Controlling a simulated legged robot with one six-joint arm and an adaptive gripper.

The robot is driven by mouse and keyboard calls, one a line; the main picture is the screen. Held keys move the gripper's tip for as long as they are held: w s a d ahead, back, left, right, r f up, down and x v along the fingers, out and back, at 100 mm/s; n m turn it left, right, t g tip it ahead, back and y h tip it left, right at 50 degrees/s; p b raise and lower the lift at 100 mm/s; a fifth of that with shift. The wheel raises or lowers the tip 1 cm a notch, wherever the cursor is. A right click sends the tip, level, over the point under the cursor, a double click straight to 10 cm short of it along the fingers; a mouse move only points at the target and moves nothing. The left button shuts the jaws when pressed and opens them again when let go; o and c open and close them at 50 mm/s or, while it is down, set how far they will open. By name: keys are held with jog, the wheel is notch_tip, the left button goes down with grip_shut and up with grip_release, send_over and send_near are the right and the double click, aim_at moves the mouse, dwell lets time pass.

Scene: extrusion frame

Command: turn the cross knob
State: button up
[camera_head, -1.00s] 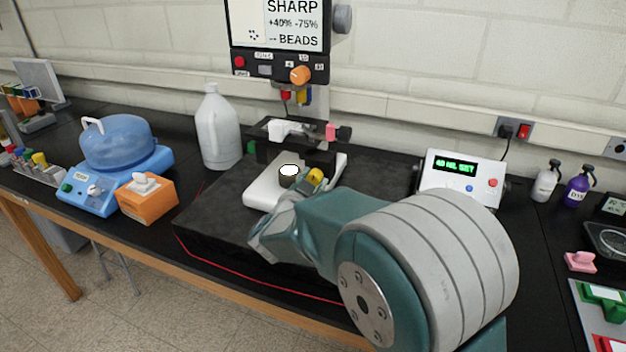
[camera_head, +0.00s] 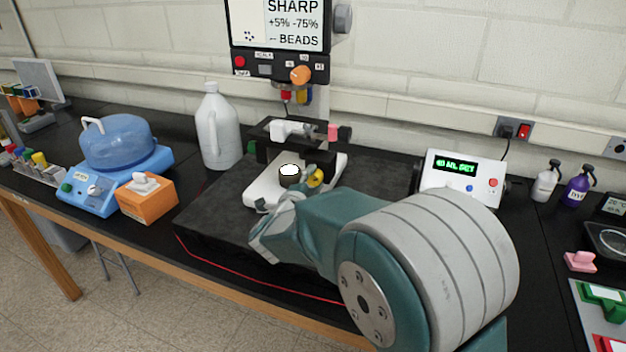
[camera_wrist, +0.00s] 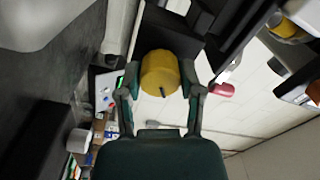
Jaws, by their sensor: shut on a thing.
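A yellow round knob (camera_head: 315,178) sits at the right side of the microscope's white base, and I take it to be the cross knob. In the wrist view the knob (camera_wrist: 160,72) lies between the two fingers of my gripper (camera_wrist: 160,87), and a short dark mark shows on its face. My gripper (camera_head: 309,181) is shut on the knob, with a finger on each side. In the head view my forearm covers most of the gripper. The screen (camera_head: 280,25) above reads SHARP, +5% -75%, -- BEADS.
A second knob, pink-red with a black end (camera_head: 340,132), is on the stage behind. A white jug (camera_head: 217,135), an orange box (camera_head: 147,197) and a blue device (camera_head: 110,170) stand left. A white display box (camera_head: 463,178) stands right. The dark mat's front left is clear.

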jog(key=shift+f+m, duration=0.1)
jog(key=shift+m, duration=0.2)
jog(key=o, duration=1.1)
jog(key=v, duration=1.2)
